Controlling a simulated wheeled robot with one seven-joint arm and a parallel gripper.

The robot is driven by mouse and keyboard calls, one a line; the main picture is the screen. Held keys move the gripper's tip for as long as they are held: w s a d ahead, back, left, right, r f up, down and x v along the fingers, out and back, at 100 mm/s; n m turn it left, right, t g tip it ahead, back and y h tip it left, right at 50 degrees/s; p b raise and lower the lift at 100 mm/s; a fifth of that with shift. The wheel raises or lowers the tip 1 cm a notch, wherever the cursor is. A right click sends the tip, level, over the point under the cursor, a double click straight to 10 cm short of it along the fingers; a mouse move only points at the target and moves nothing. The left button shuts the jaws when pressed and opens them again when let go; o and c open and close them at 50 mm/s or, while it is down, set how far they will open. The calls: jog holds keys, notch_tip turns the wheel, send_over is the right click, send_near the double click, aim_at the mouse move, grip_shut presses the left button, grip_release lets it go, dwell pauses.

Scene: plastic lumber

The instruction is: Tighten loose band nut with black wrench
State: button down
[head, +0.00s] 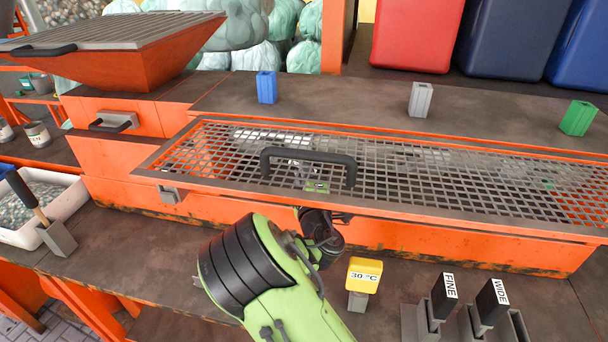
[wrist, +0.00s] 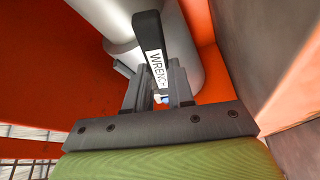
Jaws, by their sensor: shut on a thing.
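The black wrench (wrist: 151,35), labelled WRENCH on its handle, stands between my two grey fingers in the wrist view. My gripper (wrist: 160,90) is shut on it. A pale grey cylinder (wrist: 187,45) lies just behind the wrench, with a small grey fitting (wrist: 122,68) at its left side. I cannot make out the band nut or whether the wrench's far end touches anything. In the head view, my arm reaches to the orange machine's front, and a green part of my wrist shows through the mesh guard; the wrench cannot be made out there.
The mesh guard (head: 440,187) with a black handle (head: 309,153) spans the orange housing (head: 420,240). Orange walls (wrist: 55,75) surround the gripper closely. A yellow 30 °C block (head: 364,276) and the FINE (head: 445,292) and WIDE (head: 492,300) tools stand on the front bench.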

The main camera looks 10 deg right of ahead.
jog(key=shift+a+f+m+t+b, duration=0.25)
jog(key=shift+f+m+b, duration=0.55)
jog(key=shift+b, duration=1.4)
jog(key=shift+r, duration=0.15)
jog(key=shift+s+a+b, duration=0.3)
jog(key=shift+s+b, duration=0.3)
jog(key=shift+s, duration=0.15)
jog(key=shift+s+a+b, duration=0.35)
jog(key=shift+s+b, duration=0.3)
jog(key=shift+s, duration=0.1)
jog(key=shift+s+a+b, duration=0.3)
jog(key=shift+s+b, duration=0.3)
jog(key=shift+s, duration=0.15)
jog(key=s+a+b, duration=0.3)
jog(key=s+b, duration=0.1)
jog(key=s, duration=0.3)
jog(key=shift+s+b, duration=0.2)
jog(key=shift+b, duration=0.2)
